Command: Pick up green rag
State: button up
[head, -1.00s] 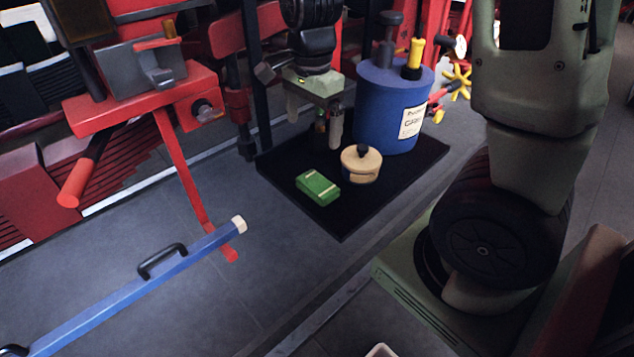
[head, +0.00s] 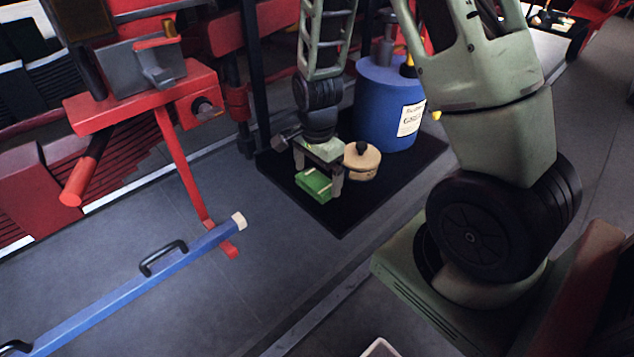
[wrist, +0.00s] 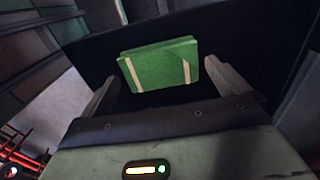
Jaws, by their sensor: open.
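The green rag (head: 314,185) is a folded green block with pale bands, lying on a black mat (head: 345,222) in the head view. It also shows in the wrist view (wrist: 160,66), ahead of my fingers and roughly between their lines. My gripper (head: 318,178) is over the rag, pointing down, with its fingers apart on either side of it. In the wrist view my gripper (wrist: 168,85) is open and empty. I cannot tell how far the fingertips are above the mat.
A round tan pot with a dark knob (head: 362,160) stands close to the right of my gripper. A blue drum with a white label (head: 385,110) stands behind it. A blue bar (head: 130,290) and a red stand (head: 150,105) are at the left.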

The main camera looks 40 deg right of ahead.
aim_at(317, 180)
jog(key=shift+f, duration=1.05)
jog(key=c, duration=0.8)
jog(key=shift+r, duration=0.1)
notch_tip(317, 180, up, 10)
jog(key=shift+f, duration=0.1)
jog(key=shift+o, duration=0.5)
